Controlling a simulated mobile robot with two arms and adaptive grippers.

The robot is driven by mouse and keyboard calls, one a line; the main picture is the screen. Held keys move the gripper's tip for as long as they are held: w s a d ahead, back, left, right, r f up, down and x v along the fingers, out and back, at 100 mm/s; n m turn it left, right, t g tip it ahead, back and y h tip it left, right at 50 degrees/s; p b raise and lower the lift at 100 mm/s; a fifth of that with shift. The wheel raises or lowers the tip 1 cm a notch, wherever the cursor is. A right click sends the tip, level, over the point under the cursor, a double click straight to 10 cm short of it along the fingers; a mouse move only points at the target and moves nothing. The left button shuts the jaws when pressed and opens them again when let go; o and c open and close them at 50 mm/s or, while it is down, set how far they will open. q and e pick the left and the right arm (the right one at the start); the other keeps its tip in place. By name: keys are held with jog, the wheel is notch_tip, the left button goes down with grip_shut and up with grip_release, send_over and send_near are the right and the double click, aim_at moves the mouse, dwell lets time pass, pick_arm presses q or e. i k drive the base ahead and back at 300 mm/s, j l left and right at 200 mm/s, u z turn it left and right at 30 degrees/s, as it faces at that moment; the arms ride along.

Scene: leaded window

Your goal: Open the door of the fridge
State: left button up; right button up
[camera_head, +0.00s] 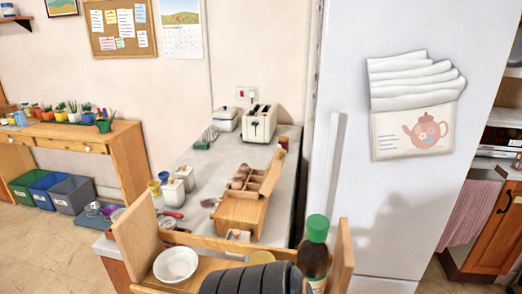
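The fridge (400,190) is tall and white and stands at the right of the head view. Its large upper door looks closed, and a seam to a lower part shows near the bottom of the frame. A long, upright, pale handle (335,165) runs along the door's left side. A holder with a teapot picture (413,132) and white sheets is on the door front. Neither of my grippers can be made out in this view, and nothing is seen touching the handle.
A wooden carrier (137,238) holding a white bowl (176,264) and a green-capped bottle (316,250) is close in front, below the handle. A dark ribbed shape (250,281) there is unclear. A cluttered counter (210,160) adjoins left. Open floor (40,250) lies far left.

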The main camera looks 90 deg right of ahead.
aim_at(398, 211)
jog(key=z, duration=3.7)
